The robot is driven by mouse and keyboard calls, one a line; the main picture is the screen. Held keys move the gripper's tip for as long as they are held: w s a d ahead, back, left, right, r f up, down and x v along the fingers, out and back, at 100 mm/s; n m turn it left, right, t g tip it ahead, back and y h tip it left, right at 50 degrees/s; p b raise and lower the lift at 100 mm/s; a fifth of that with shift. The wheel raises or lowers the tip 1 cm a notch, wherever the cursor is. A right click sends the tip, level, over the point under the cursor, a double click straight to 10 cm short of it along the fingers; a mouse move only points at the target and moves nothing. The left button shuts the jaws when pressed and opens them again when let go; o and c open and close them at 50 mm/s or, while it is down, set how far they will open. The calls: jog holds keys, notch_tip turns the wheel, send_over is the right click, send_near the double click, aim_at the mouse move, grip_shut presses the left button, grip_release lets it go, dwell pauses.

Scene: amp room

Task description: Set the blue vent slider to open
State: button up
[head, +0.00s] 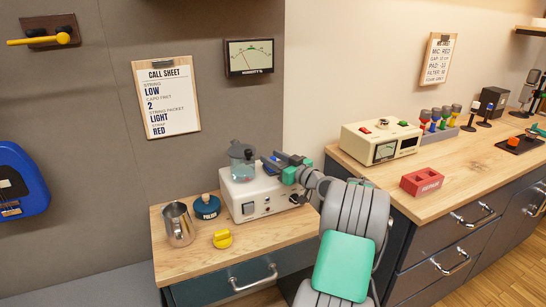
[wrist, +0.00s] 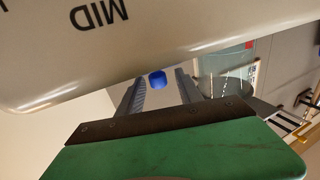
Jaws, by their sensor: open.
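The blue vent slider shows as a small blue knob (wrist: 157,79) in the wrist view, at the edge of a cream housing (wrist: 160,35) with the label "MID", seen upside down. In the head view the cream humidifier (head: 240,204) stands on the wooden cabinet, with a clear tank (head: 242,160) on top. My gripper (head: 271,163) reaches over its upper right side. In the wrist view my gripper's (wrist: 158,85) two grey fingers are apart, with the knob showing between them. I cannot tell whether they touch it. The slider cannot be made out clearly in the head view.
A metal pitcher (head: 179,224), a dark blue jar (head: 206,206) and a yellow object (head: 222,239) stand on the cabinet top (head: 185,262) left of the humidifier. A wooden counter (head: 375,178) with a cream meter box (head: 382,140) and a red block (head: 422,182) lies to the right.

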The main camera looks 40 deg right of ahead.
jog(key=shift+w, duration=0.4)
jog(key=shift+s, duration=0.1)
grip_shut()
jog(key=shift+f, duration=0.15)
dwell(0.9)
